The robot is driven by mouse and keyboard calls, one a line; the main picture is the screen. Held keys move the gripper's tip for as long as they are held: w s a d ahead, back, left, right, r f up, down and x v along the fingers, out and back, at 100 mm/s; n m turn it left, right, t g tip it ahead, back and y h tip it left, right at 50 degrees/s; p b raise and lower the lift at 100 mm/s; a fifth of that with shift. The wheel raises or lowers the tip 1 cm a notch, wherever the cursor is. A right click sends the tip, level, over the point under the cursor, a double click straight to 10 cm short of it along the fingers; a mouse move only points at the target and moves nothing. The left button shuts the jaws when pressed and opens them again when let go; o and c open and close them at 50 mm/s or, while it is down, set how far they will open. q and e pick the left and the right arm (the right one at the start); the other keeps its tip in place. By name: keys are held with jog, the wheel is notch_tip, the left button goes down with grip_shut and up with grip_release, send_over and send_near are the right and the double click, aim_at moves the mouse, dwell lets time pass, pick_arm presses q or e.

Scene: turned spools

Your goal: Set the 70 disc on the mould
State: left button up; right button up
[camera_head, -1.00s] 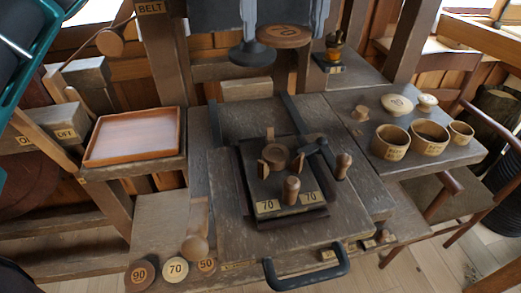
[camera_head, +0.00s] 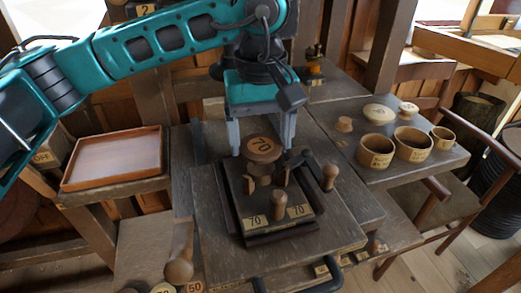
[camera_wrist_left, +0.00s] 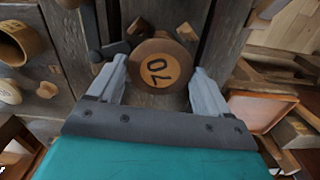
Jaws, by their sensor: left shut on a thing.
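My left gripper (camera_head: 260,148) reaches in from the upper left and is shut on the round wooden 70 disc (camera_head: 263,150). In the left wrist view the disc (camera_wrist_left: 159,66) sits between the two grey fingers (camera_wrist_left: 160,88), its 70 label facing the camera. The mould (camera_head: 263,205) is a dark block with upright wooden pieces and two 70 labels at its front. The disc is over the back part of the mould, level, close above its wooden pieces. I cannot tell whether it touches them. The disc hides the mould's centre. My right gripper is not in view.
A black clamp with a wooden knob (camera_head: 330,177) stands right of the mould. An empty wooden tray (camera_head: 112,157) is at the left. Bowls (camera_head: 413,144) and lidded pieces (camera_head: 380,113) stand on the right shelf. Other labelled discs (camera_head: 195,287) lie at the front left. A dark handle (camera_head: 322,284) is in front.

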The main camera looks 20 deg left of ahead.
aim_at(261, 145)
pick_arm(q)
jog(key=shift+f, duration=1.75)
jog(key=shift+f+b, duration=0.3)
jog(key=shift+b, duration=0.05)
jog(key=o, duration=0.9)
jog(key=shift+o, duration=0.2)
jog(key=shift+r, duration=0.1)
jog(key=shift+r+p, duration=0.45)
jog(key=shift+p, duration=0.15)
notch_tip(261, 145, up, 12)
jog(key=shift+f, duration=0.2)
